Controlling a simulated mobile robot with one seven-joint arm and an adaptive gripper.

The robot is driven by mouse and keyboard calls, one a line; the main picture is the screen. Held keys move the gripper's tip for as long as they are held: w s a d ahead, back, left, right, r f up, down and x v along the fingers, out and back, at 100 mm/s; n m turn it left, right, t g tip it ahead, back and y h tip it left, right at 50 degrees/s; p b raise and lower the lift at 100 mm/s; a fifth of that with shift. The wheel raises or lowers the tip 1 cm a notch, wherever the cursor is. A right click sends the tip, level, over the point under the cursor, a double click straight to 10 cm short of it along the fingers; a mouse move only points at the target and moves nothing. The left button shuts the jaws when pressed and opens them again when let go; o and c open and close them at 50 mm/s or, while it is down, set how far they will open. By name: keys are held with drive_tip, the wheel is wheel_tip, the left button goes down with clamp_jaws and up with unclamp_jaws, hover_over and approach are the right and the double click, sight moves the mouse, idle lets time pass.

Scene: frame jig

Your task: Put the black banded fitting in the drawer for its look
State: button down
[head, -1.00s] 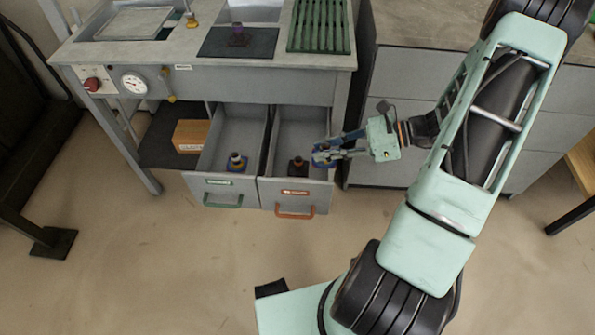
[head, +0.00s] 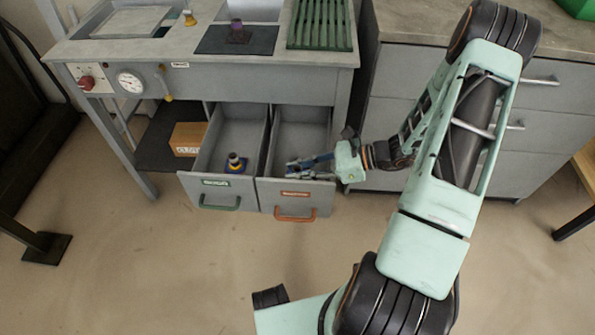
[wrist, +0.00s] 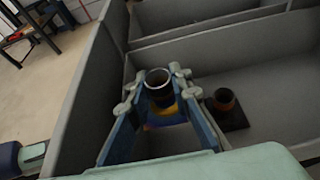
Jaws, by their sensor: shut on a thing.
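My gripper (head: 293,168) reaches into the open right drawer (head: 296,186), which has an orange label and handle. In the wrist view its blue fingers (wrist: 160,97) are shut on the black banded fitting (wrist: 157,80), a dark upright cylinder with a pale rim and yellow and purple parts lower down. I cannot tell whether it touches the drawer floor. Beside it, apart, a dark fitting with a brownish top (wrist: 226,99) stands on a black square base. The open left drawer (head: 217,187) has a green label and handle and holds a fitting with a blue base (head: 235,164).
The bench above carries a purple fitting (head: 236,27) on a dark mat (head: 215,43), a yellow one (head: 189,18) and a green rack (head: 320,24). A cardboard box (head: 187,139) sits on the lower shelf. Drawer walls stand close around my gripper.

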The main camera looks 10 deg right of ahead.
drive_tip(key=shift+f+b, duration=0.35)
drive_tip(key=shift+f, duration=0.2)
drive_tip(key=shift+f, duration=0.1)
drive_tip(key=c, duration=1.7)
unclamp_jaws()
drive_tip(key=shift+c, duration=0.2)
